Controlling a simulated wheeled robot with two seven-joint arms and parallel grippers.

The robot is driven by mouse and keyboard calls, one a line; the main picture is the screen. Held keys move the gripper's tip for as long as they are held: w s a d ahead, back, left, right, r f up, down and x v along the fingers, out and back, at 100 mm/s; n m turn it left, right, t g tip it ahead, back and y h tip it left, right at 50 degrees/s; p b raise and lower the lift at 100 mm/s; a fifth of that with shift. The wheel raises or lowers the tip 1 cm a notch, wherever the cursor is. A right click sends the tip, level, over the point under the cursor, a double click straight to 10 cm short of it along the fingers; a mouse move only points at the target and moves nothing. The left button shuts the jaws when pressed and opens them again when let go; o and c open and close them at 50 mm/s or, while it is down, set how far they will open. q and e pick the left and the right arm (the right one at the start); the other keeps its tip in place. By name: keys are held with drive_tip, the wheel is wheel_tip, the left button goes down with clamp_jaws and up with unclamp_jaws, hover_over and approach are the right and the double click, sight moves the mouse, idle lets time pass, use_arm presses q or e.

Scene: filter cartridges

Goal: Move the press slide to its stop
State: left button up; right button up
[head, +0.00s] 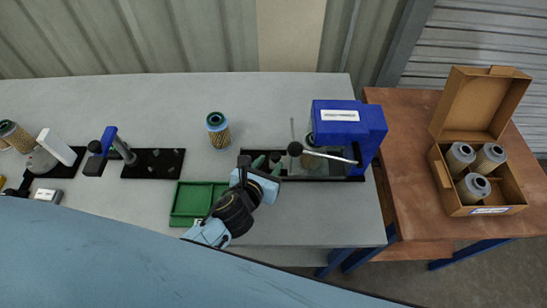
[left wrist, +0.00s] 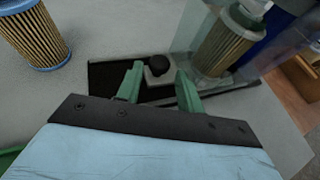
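The blue press (head: 348,122) stands at the right end of the grey bench, on a long black base (head: 325,178). In the left wrist view, the press slide shows as a small grey block with a black knob (left wrist: 158,64) on the black base (left wrist: 103,75). My left gripper (head: 267,161) is over the left end of that base. Its green fingers (left wrist: 158,82) are apart, one on each side of the slide, with no clear grip on it. Contact cannot be told. A filter cartridge (left wrist: 222,48) stands behind the clear guard, beyond the slide. My right gripper is not in view.
Another cartridge (head: 218,130) stands on the bench left of the press. A green tray (head: 187,203) lies beside my left wrist. A cardboard box (head: 506,197) with cartridges sits on the brown table.

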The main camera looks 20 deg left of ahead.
sight(275, 156)
use_arm(q)
drive_tip(key=shift+x, duration=1.95)
clamp_jaws()
